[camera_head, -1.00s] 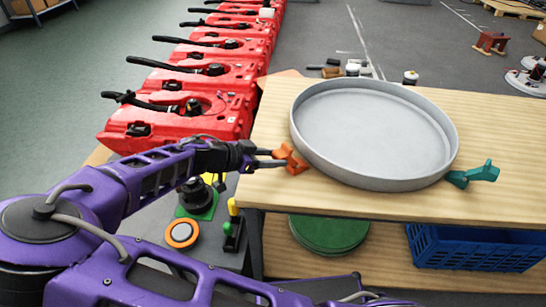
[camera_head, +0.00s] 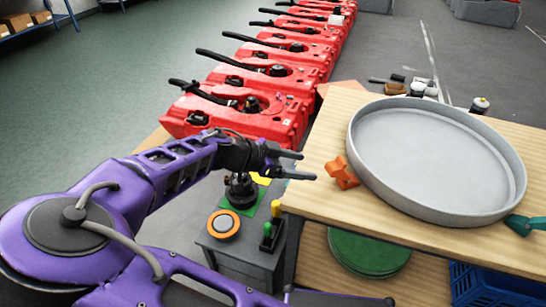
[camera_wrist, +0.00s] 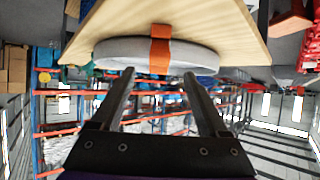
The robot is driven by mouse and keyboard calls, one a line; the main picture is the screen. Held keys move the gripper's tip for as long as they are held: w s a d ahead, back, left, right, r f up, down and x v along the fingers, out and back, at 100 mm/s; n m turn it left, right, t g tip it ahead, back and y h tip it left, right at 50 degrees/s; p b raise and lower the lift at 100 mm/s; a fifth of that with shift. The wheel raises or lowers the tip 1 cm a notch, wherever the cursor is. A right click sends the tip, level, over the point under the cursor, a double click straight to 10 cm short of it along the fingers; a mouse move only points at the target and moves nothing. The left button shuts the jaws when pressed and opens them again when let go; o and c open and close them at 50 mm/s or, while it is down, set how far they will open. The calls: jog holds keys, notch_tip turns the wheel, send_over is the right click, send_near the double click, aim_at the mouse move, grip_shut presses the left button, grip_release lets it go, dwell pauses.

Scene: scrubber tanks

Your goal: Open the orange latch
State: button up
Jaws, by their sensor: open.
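The orange latch (camera_head: 342,172) sits on the wooden table at the left rim of a round grey pan (camera_head: 437,160). In the wrist view the orange latch (camera_wrist: 160,50) lies against the pan's rim (camera_wrist: 112,53), ahead of and between my fingers, and that picture appears upside down. My gripper (camera_head: 308,166) is open and empty, just left of the latch, with a gap between them. It also shows in the wrist view (camera_wrist: 160,76). A teal latch (camera_head: 525,225) sits at the pan's right rim, partly cut off by the frame edge.
Red tanks (camera_head: 262,85) with black hoses stand in a row behind my arm. A grey box (camera_head: 240,250) with an orange-ringed button and levers stands below the table's left edge. A green round lid (camera_head: 368,252) and a blue crate (camera_head: 490,285) lie under the tabletop.

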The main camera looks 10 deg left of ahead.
jog(key=v, duration=0.9)
jog(key=shift+p, duration=0.4)
jog(key=shift+w, duration=0.1)
